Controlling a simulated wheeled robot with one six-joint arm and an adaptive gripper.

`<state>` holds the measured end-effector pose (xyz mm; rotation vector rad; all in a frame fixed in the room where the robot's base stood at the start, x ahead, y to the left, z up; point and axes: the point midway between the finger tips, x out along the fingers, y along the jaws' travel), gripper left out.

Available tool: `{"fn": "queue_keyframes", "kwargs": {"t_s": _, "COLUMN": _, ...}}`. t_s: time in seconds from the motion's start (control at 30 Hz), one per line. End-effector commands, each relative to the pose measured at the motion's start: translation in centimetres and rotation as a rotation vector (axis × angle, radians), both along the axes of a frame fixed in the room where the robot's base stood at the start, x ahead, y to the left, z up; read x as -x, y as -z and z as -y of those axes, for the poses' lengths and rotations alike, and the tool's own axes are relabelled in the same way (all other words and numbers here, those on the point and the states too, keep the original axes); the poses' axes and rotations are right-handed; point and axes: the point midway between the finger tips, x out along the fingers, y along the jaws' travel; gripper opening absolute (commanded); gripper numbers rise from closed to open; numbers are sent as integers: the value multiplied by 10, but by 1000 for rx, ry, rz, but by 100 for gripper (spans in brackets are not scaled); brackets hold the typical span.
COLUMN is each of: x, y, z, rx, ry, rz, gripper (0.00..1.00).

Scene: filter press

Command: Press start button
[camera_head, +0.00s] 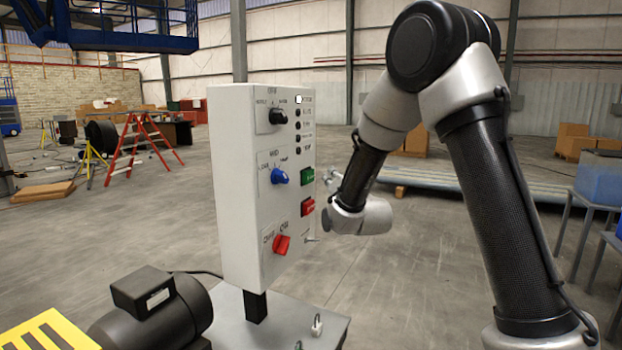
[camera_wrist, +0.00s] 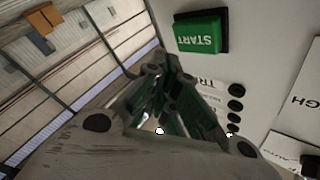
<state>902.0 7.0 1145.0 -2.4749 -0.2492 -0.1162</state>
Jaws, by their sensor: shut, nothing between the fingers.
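The green START button (camera_wrist: 200,35) shows near the top of the wrist view, its lettering upside down. In the head view it is the green square (camera_head: 307,175) on the right face of the white control box (camera_head: 232,190), above a red button (camera_head: 307,207). My gripper (camera_wrist: 165,72) is shut and empty in the wrist view. Its fingertips are below and left of the green button in the picture; I see no contact, and the gap in depth is unclear. In the head view my wrist is just right of the box, and the fingers are hard to make out.
The box also carries a black knob (camera_head: 278,116), a blue knob (camera_head: 280,177), a red knob (camera_head: 282,244) and several small black indicators. A black motor (camera_head: 150,308) stands at lower left. Open concrete floor lies behind, with a red ladder (camera_head: 140,145).

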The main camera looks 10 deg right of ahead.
Motion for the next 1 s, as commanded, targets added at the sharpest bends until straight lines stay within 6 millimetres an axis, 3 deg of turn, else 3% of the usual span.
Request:
{"fn": "queue_keyframes", "kwargs": {"t_s": 0.3, "x": -12, "y": 0, "z": -17, "rx": 1, "ry": 0, "rz": 0, "gripper": 0}}
{"fn": "queue_keyframes", "kwargs": {"t_s": 1.0, "x": -12, "y": 0, "z": -17, "rx": 1, "ry": 0, "rz": 0, "gripper": 0}}
